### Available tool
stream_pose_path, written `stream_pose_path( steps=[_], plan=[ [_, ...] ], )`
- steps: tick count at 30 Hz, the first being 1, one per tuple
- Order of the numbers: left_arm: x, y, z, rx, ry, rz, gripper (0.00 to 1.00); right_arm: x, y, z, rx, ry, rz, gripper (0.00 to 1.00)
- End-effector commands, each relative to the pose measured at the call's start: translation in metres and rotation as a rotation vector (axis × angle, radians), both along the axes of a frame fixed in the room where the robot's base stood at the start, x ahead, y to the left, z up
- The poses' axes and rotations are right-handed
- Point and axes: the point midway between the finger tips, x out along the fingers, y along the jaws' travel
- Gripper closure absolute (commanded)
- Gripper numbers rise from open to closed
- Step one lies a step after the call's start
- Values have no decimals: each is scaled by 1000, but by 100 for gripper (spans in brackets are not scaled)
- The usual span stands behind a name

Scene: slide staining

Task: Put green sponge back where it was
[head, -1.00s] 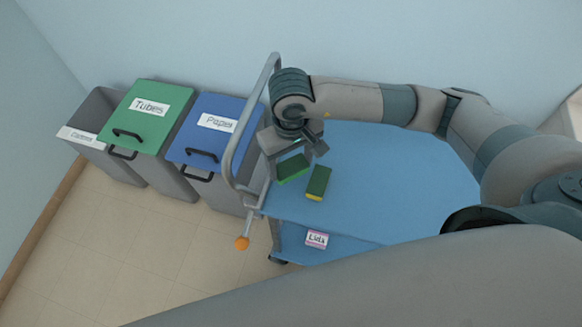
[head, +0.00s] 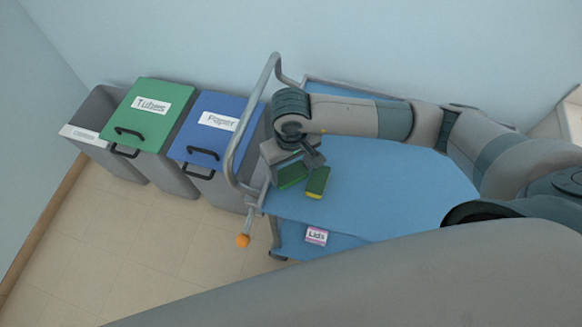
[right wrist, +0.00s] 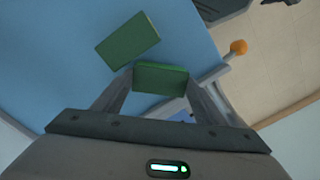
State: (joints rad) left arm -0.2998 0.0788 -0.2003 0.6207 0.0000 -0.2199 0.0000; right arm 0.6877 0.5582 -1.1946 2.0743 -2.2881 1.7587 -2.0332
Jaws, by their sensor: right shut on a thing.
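A green sponge (head: 291,176) is between the fingers of my right gripper (head: 292,168), near the handle end of the blue trolley top (head: 390,190). In the right wrist view the same sponge (right wrist: 160,78) sits between the two fingertips, which are shut on it. I cannot tell whether its underside touches the trolley top. A second sponge (head: 317,182), green with a yellow underside, lies just to the right on the blue surface. It also shows in the right wrist view (right wrist: 128,42), beyond the held one and apart from it. My left gripper is not in view.
The trolley's grey handle rail (head: 250,120) rises just left of my right gripper. A Lids box (head: 316,235) stands on the lower shelf. Bins with green (head: 147,115) and blue (head: 213,130) lids stand at the left. The trolley top right of the sponges is clear.

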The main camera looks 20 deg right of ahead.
Motion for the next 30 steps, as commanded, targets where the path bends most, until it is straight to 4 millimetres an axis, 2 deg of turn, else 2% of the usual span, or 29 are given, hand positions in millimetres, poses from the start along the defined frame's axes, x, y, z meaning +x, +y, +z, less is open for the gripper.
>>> stream_pose_path(
  steps=[2,3,4,19,23,30],
  plan=[
    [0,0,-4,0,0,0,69,0,0,-3,0,0,0,59],
    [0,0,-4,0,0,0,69,0,0,-2,0,0,0,32],
    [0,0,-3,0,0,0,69,0,0,-1,0,0,0,27],
    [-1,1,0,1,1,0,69,1,0,5,1,-2,1,27],
    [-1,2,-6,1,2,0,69,1,0,21,2,-4,1,27],
    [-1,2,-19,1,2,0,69,1,0,64,1,-6,3,27]
  ],
)
